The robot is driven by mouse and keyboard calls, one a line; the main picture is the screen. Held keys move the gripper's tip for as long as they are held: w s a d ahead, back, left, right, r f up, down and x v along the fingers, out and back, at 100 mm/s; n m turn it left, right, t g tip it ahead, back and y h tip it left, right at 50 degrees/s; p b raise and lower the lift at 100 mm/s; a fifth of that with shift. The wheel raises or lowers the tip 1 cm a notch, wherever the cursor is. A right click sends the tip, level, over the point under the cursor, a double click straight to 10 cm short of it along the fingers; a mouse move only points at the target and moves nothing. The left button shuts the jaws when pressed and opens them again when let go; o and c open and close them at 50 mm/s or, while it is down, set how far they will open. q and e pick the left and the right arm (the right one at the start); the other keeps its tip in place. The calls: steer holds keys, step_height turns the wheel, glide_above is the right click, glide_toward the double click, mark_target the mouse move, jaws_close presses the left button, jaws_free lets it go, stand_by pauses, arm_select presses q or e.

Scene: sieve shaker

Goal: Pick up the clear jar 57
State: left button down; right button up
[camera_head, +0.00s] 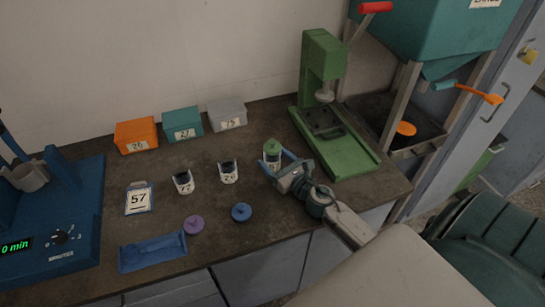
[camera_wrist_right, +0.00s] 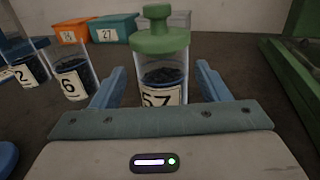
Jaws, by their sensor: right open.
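The clear jar 57 (camera_head: 272,161) stands upright on the bench, with a green knobbed lid and dark contents. In the right wrist view the jar (camera_wrist_right: 160,94) shows its label "57", partly hidden at the bottom by my gripper body. My right gripper (camera_head: 277,162) is open, its blue fingers on either side of the jar. In the right wrist view my right gripper (camera_wrist_right: 160,68) shows a gap between each finger and the jar. My left gripper is not in view.
Two open labelled jars (camera_head: 183,183) (camera_head: 228,173) stand left of jar 57. Purple (camera_head: 194,225) and blue (camera_head: 241,212) lids lie in front. A green press (camera_head: 345,152) stands close on the right. A "57" card (camera_head: 139,200) and small bins (camera_head: 182,124) are farther left.

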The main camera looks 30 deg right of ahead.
steer(key=w+p, duration=0.1)
steer(key=w, duration=0.3)
steer(key=shift+w, duration=0.1)
steer(key=shift+c, duration=0.4)
steer(key=c, duration=1.1)
steer(key=shift+o, duration=0.2)
steer(key=shift+r, duration=0.1)
steer(key=shift+r, duration=0.1)
